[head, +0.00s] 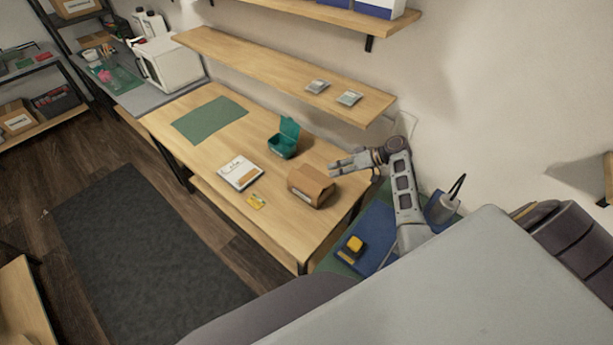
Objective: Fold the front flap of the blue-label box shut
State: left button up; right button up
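A brown cardboard box (309,182) stands near the right end of the wooden table, its upper side looking partly raised or sloped. A small pale label shows on its near side; I cannot make out any blue on it. Which flaps are folded is too small to tell. My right gripper (334,168) is just beyond and to the right of the box, above the table, pointing left. Its fingers look spread with a gap between them and nothing held. I cannot tell whether it touches the box. My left gripper is out of view.
A teal box (283,146) with a raised lid stands behind the cardboard box. A wall shelf (285,75) overhangs the table's back.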

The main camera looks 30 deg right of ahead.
aim_at(306, 179)
jog(key=shift+s+a+r, duration=0.1)
jog(key=shift+b+x, duration=1.5)
jog(key=shift+x, duration=5.45)
grip_shut()
